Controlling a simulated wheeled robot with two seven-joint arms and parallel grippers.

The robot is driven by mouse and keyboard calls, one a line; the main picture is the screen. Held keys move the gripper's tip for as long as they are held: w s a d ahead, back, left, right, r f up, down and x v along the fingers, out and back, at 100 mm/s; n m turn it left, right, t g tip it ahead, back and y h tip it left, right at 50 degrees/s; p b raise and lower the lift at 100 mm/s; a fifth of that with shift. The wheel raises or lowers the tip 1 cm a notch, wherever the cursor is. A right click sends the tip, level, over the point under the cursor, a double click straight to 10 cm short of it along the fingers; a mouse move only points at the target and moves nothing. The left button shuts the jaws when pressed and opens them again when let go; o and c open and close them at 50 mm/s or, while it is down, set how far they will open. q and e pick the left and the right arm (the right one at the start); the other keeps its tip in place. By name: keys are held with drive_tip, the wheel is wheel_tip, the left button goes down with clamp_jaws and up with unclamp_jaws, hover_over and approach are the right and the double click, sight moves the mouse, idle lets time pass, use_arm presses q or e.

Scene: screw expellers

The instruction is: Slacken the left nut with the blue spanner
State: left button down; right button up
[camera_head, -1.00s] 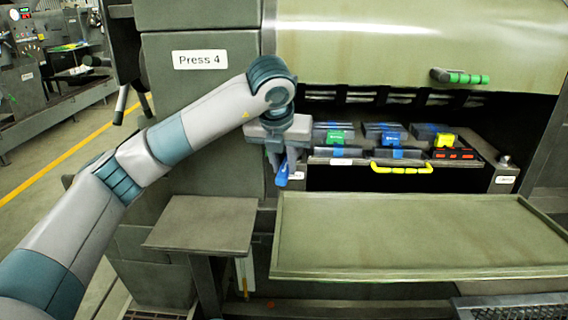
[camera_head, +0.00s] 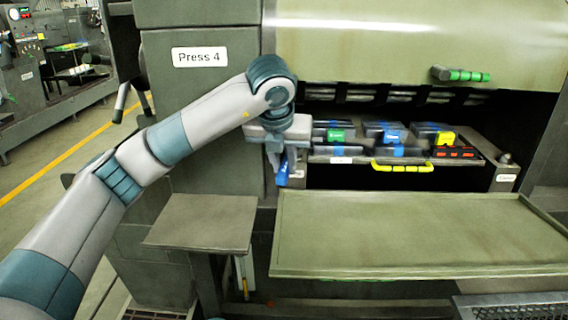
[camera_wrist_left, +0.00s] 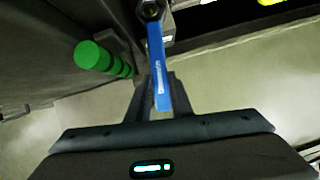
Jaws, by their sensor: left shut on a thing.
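My left gripper (camera_head: 282,165) is at the left end of the press opening, shut on the blue spanner (camera_head: 282,175). In the left wrist view the spanner (camera_wrist_left: 157,65) runs away from between my left fingers (camera_wrist_left: 160,95). Its far head is at the left nut (camera_wrist_left: 151,10), a dark hex shape at the top edge of that view. The head looks to be around the nut, but how fully it is seated I cannot tell. In the head view the gripper hides the nut. My right gripper is not in view.
A drawer with a yellow handle (camera_head: 402,168) holds several dark blocks with green, blue and yellow parts. A wide tray (camera_head: 420,235) lies below, and a small side table (camera_head: 203,222) stands left of it. A green cylinder (camera_wrist_left: 95,57) is beside the spanner in the wrist view.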

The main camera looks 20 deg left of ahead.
use_arm(q)
drive_tip(key=shift+f+b, duration=0.3)
drive_tip(key=shift+b, duration=0.05)
drive_tip(key=shift+d, duration=0.15)
idle(0.7)
drive_tip(key=shift+w+d+n+y+b, duration=0.2)
drive_tip(key=shift+d+n+y+b, duration=0.25)
drive_tip(key=shift+d+n, duration=0.35)
